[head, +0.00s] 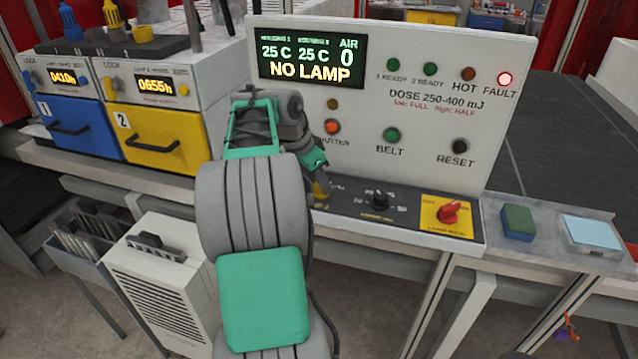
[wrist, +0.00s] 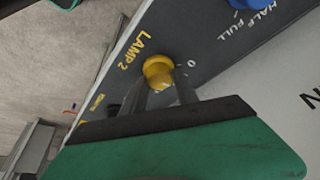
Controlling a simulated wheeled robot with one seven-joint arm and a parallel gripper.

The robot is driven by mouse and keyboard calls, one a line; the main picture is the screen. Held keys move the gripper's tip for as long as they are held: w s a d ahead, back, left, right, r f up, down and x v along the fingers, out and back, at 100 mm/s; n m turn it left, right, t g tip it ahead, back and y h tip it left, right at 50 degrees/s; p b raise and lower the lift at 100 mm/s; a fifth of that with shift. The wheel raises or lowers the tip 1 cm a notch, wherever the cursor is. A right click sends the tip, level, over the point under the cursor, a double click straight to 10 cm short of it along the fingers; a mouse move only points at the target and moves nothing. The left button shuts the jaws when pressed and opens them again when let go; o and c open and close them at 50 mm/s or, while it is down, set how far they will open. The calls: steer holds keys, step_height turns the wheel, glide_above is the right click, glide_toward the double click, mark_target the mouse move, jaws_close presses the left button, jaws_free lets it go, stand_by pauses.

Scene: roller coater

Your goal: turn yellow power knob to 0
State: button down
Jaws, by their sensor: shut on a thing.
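The yellow knob (wrist: 158,70) sits on the dark panel strip next to the label "LAMP 2", with a "0" mark printed to its right in the wrist view. My gripper (wrist: 164,84) is shut on it, one finger on each side. The knob's pointer is hidden, so its setting cannot be read. In the head view my gripper (head: 318,178) reaches down to the panel, and a bit of the yellow knob (head: 321,190) shows beneath it.
A blue knob (wrist: 245,3) labelled "HALF FULL" is nearby. The black knob (head: 380,200) and the red lamp main switch (head: 448,212) lie to the right on the strip.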

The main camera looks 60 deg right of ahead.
steer(key=n+b, duration=0.1)
steer(key=n, duration=0.1)
steer(key=n+t+b, duration=0.1)
steer(key=n+b, duration=0.1)
steer(key=shift+s+f+h+b, duration=0.2)
steer(key=shift+h+b, duration=0.1)
steer(key=shift+h, duration=0.1)
steer(key=shift+r+n+t+b, duration=0.15)
steer(key=shift+n+t+b, duration=0.9)
steer(key=shift+n, duration=0.65)
steer(key=shift+r, duration=0.1)
steer(key=c, duration=0.9)
jaws_free()
steer(key=shift+c, duration=0.2)
steer(key=v, duration=0.7)
steer(key=shift+r, duration=0.4)
steer(key=shift+a, duration=0.15)
